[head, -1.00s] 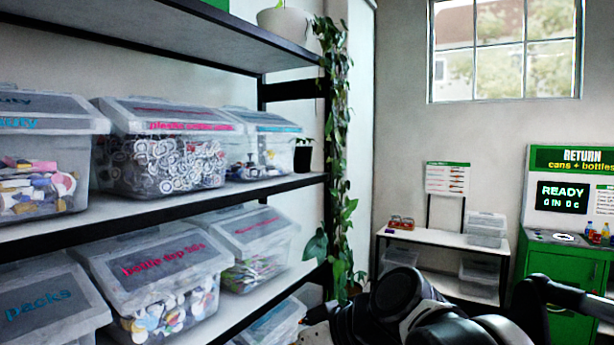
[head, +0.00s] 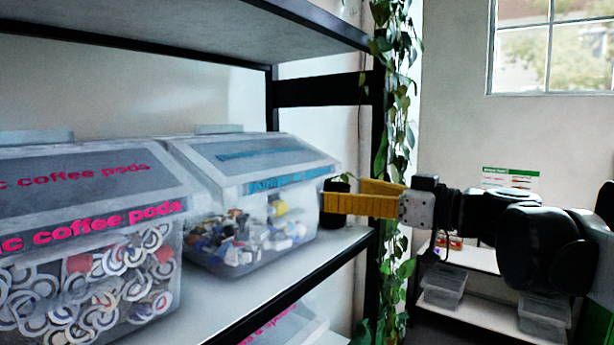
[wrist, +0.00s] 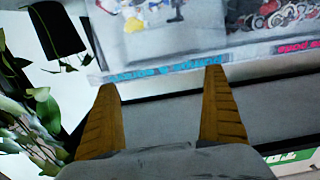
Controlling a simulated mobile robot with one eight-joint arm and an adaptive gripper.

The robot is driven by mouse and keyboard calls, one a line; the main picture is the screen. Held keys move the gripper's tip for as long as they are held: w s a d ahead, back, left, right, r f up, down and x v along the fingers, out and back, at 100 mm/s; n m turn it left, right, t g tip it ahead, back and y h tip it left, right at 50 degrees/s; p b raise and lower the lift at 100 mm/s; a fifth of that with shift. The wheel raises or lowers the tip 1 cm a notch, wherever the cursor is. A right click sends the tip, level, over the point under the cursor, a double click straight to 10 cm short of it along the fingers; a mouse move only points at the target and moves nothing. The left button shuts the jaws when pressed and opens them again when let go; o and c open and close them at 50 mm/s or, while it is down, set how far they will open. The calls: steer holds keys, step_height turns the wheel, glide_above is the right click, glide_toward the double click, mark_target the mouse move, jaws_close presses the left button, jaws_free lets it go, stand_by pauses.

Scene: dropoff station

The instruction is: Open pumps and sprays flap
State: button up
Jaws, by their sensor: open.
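The clear bin with blue lettering (head: 222,268) stands on the middle shelf and holds small mixed pieces. Its grey lid flap (head: 262,155) lies shut, with a blue label along its front edge. The lettering is too blurred to read surely in the head view; in the wrist view the blue label (wrist: 165,72) looks like "pumps & sprays". My gripper (head: 343,196) has yellow fingers, spread apart and empty, to the right of the bin's front edge. In the wrist view the fingertips of my gripper (wrist: 160,82) are close to the label edge; whether they touch it I cannot tell.
A coffee pods bin (head: 90,270) stands left of it. A dark plant pot (head: 334,212) is partly behind my fingers. A trailing plant (head: 395,150) hangs by the shelf post. The upper shelf (head: 200,30) overhangs the bins. Bare shelf (head: 215,305) lies before them.

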mark_target(306, 187)
steer(key=p+x, duration=0.1)
steer(key=x, duration=0.8)
steer(key=shift+s+a+p, duration=0.1)
steer(key=shift+a+p, duration=0.25)
steer(key=shift+w+a, duration=0.1)
steer(key=shift+w, duration=0.15)
steer(key=shift+c, duration=0.3)
steer(key=shift+s, duration=0.1)
steer(key=c, duration=1.2)
